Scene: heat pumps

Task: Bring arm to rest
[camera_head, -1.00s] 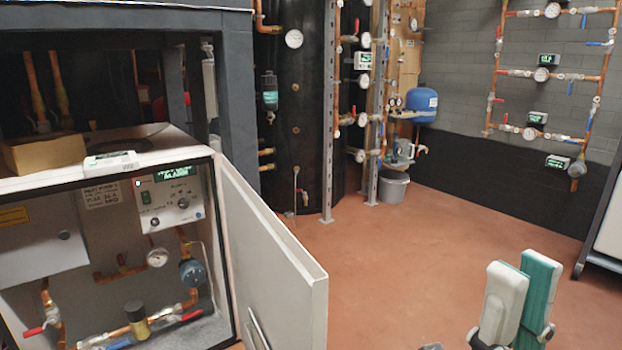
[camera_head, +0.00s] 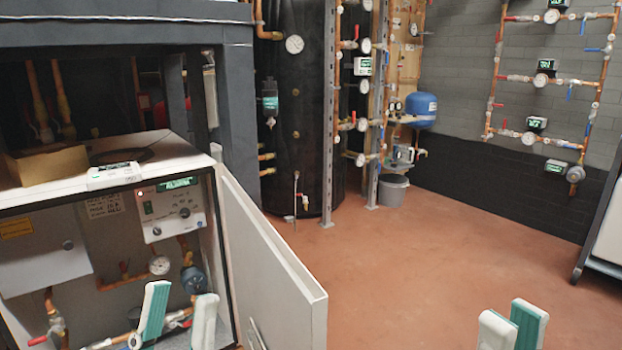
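My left gripper (camera_head: 178,312) is at the lower left, in front of the open white cabinet. A clear gap shows between its two white and green fingers, with nothing between them. My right gripper (camera_head: 513,325) is low at the bottom right, over the bare floor. Its fingers partly overlap in view, but the green inner pad of the far finger shows, so it looks open and empty. Only the fingers of both grippers show; both arms are out of the picture.
The white cabinet door (camera_head: 268,265) stands open between my grippers. Inside the cabinet are a control panel (camera_head: 172,210), gauge and copper pipes. A grey bucket (camera_head: 392,190) and a black tank (camera_head: 295,130) stand behind. The red-brown floor (camera_head: 410,255) is clear.

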